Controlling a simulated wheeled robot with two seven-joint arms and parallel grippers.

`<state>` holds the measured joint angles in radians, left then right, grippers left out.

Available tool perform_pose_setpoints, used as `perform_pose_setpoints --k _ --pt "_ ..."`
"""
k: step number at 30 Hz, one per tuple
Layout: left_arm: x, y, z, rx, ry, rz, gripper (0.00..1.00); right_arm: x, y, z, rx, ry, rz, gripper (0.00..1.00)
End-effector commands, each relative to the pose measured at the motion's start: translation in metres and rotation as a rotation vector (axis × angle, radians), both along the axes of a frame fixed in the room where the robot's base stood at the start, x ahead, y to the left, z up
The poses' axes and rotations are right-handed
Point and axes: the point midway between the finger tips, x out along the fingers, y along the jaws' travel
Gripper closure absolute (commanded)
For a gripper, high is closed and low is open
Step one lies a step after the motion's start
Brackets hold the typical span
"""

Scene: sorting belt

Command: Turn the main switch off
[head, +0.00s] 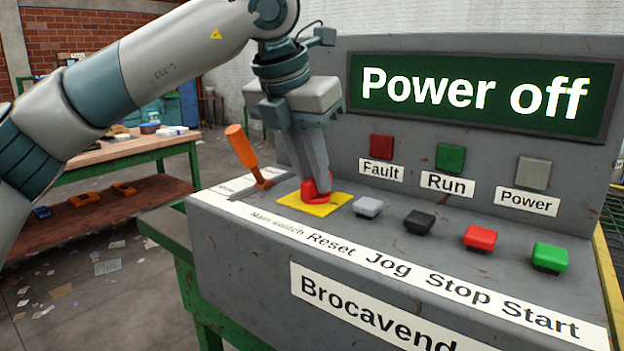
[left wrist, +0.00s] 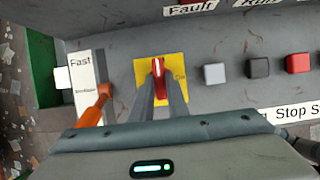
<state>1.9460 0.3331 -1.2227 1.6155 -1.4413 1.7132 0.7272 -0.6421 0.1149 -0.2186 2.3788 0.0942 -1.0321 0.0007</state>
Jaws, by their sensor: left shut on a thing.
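The main switch (head: 313,191) is a red rotary knob on a yellow plate (head: 342,199), at the left of the grey control panel. In the left wrist view the red handle (left wrist: 158,68) points along the gripper's fingers, up and down in the picture. My left gripper (head: 318,185) reaches down from above and is shut on the knob, its fingers hiding part of it. The display (head: 480,95) reads "Power off". The Power lamp (head: 533,173) is grey and looks unlit. My right gripper is in neither view.
An orange lever (head: 243,147) stands close left of the gripper. Grey Reset (head: 368,207), black Jog (head: 419,222), red Stop (head: 480,237) and green Start (head: 551,257) buttons lie to the right. A workbench (head: 130,150) stands at the back left.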

Motion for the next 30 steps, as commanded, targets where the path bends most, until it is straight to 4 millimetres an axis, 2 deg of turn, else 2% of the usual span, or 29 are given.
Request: perform_pose_setpoints --k 13,14,16,30 --pt "0.0007 0.0002 0.0023 -0.003 -0.003 0.019 1.0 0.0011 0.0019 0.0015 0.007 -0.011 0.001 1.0" --pt "0.0008 0.0003 0.0023 -0.003 -0.003 0.019 0.84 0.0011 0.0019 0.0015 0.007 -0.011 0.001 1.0" --pt "0.0006 0.0003 0.0021 -0.002 -0.003 0.018 0.67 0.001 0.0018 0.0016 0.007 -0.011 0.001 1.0" --pt "-0.0014 0.001 0.006 -0.001 -0.001 0.016 0.67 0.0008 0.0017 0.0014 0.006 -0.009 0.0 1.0"
